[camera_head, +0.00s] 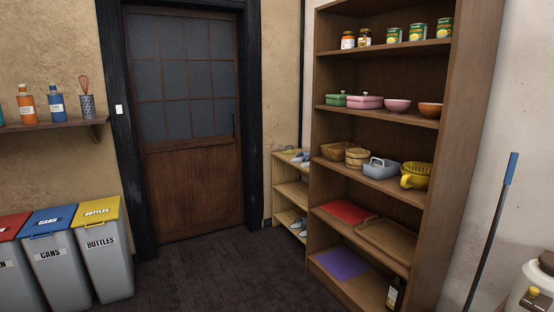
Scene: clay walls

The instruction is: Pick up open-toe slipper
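A low light-wood rack (292,186) stands between the door and the tall shelf, and it holds footwear. On its top are small blue-and-white footwear (300,158) and a yellowish item (289,151) behind them. On a lower board sits a grey-blue pair (297,227) that looks like slippers. They are too small and far to tell which is the open-toe slipper. The tall shelf hides part of the rack's right side. My gripper is not in view.
A tall brown shelf (430,130) with jars, bowls and baskets stands right of the rack. A blue-handled pole (490,235) leans at the wall. Several bins, including a yellow-lidded one (105,262), stand left. The dark floor (205,270) before the closed door (190,190) is clear.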

